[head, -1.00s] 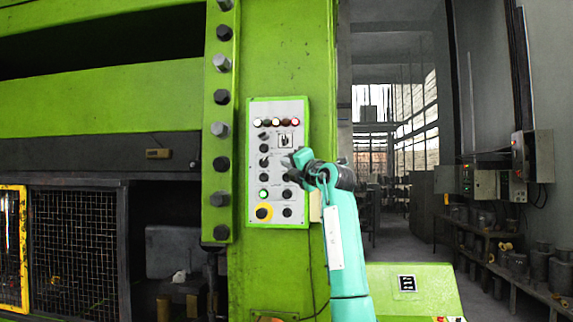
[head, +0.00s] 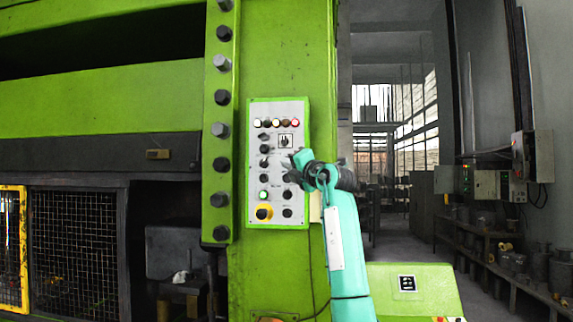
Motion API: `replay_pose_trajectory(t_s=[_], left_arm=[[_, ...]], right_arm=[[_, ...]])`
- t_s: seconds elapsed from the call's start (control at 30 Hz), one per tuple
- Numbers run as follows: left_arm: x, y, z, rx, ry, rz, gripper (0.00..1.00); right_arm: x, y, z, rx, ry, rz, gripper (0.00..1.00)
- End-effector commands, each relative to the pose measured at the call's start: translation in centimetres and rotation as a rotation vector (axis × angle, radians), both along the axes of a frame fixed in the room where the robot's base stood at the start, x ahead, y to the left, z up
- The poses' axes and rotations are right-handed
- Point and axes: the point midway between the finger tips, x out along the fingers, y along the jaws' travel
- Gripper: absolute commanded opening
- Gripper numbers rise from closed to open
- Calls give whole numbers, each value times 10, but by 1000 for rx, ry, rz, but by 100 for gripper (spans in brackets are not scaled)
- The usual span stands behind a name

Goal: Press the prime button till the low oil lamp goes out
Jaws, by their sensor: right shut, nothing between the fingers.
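The grey control panel (head: 276,215) is on the green press column. A row of small lamps (head: 276,122) runs along its top; one at the right end looks red. Their labels are too small to read, so I cannot tell which is the low oil lamp. My right gripper (head: 291,167) is shut and empty at the panel's right side, in front of the middle rows of buttons. It hides part of the panel there. I cannot tell whether its tip touches a button, and I cannot pick out the prime button by its label. My left gripper is not in view.
A rotary switch (head: 285,140) is above my gripper. A bolted green strip (head: 221,140) stands left of the panel. A green box (head: 412,285) is at lower right.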

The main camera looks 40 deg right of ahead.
Motion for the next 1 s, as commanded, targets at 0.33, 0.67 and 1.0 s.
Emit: replay_pose_trajectory(t_s=[0.33,0.67,1.0], left_arm=[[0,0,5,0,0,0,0],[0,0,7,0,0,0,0],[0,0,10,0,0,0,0]], right_arm=[[4,-5,0,0,1,1,0],[5,-6,1,0,0,0,0],[7,-9,1,-1,1,-1,0]])
